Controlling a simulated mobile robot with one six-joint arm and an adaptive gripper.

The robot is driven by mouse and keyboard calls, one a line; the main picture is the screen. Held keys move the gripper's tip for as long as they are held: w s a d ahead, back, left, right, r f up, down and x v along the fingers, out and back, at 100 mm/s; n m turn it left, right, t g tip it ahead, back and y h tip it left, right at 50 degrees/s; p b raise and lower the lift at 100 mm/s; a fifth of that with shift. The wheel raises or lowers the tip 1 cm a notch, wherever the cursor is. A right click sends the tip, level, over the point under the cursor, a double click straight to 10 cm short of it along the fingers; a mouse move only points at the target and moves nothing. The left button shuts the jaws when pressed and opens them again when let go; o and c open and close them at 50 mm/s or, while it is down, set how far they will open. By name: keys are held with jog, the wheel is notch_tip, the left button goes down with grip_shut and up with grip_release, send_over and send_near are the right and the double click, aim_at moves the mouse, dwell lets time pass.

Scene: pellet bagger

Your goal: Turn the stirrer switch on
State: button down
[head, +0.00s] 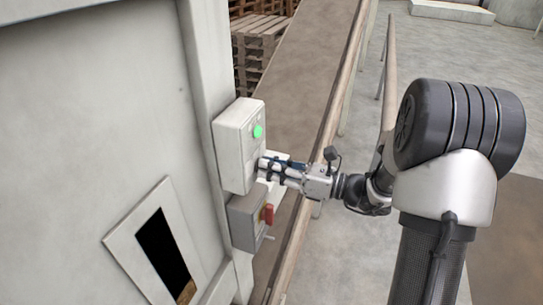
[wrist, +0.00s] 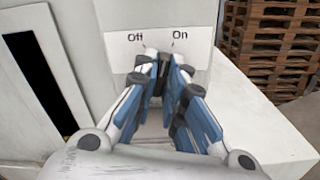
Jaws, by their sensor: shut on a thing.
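The stirrer switch plate (wrist: 190,50) is white and carries the words Off on the left and On on the right. In the wrist view my gripper (wrist: 165,75) has its fingertips just below these words, closed around the small dark switch knob (wrist: 164,72). The fingers hide most of the knob, so I cannot tell which word it points to. In the head view my gripper (head: 264,168) reaches from the right to the lower part of a white control box (head: 232,150). The knob is hidden there.
A green light (head: 258,131) is on the white box's face. Below it is a grey box (head: 243,222) with a red handle (head: 267,214), close under my gripper. A slotted panel (head: 125,240) is at the left. Wooden pallets (head: 256,45) and a sloping conveyor (head: 300,70) stand behind.

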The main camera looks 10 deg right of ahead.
jog(key=shift+m+p, duration=1.2)
jog(key=shift+p, duration=0.05)
jog(key=c, duration=1.7)
grip_release()
jog(key=shift+o, duration=0.2)
jog(key=shift+d, duration=0.1)
jog(key=v, duration=1.2)
